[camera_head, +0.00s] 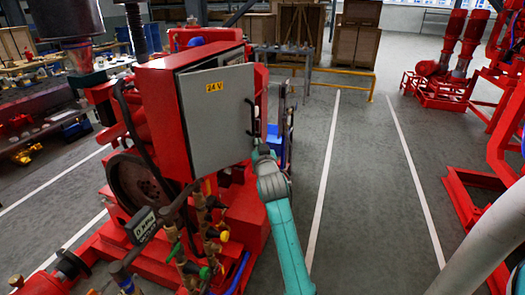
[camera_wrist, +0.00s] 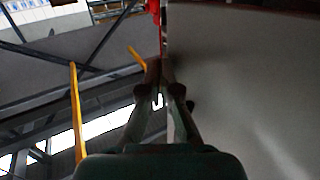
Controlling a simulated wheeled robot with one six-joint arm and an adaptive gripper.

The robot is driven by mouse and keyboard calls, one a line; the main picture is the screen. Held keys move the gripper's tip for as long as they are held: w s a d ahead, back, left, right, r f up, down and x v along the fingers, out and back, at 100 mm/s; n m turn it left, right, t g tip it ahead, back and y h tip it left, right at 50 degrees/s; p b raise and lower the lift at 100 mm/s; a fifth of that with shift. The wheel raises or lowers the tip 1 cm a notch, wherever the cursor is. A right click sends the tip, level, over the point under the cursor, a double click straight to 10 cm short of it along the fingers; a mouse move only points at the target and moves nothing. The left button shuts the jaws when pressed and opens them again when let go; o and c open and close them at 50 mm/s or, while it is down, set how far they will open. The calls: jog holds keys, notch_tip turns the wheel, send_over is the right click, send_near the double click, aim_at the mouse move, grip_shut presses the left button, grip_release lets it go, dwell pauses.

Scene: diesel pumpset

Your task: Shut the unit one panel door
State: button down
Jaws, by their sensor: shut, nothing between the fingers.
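The panel door (camera_head: 217,125) is a grey sheet with a yellow "24 V" label. It stands a little ajar on the red panel box (camera_head: 160,95), with a dark gap along its top edge. A black handle (camera_head: 251,117) is at its right side. My gripper (camera_head: 263,150) is at the door's lower right edge, partly hidden by my wrist. In the wrist view, my gripper (camera_wrist: 162,75) is shut and empty, with the grey door (camera_wrist: 245,90) close on its right. I cannot tell whether the fingertips touch it.
Red engine parts, hoses and brass valves (camera_head: 195,235) crowd the space below the door. A yellow rail (camera_head: 325,69) and a grey table (camera_head: 285,50) stand behind. The grey floor (camera_head: 365,170) to the right is clear up to red pump frames.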

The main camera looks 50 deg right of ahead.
jog(key=w+d, duration=0.1)
jog(key=w, duration=1.3)
jog(key=shift+d, duration=0.3)
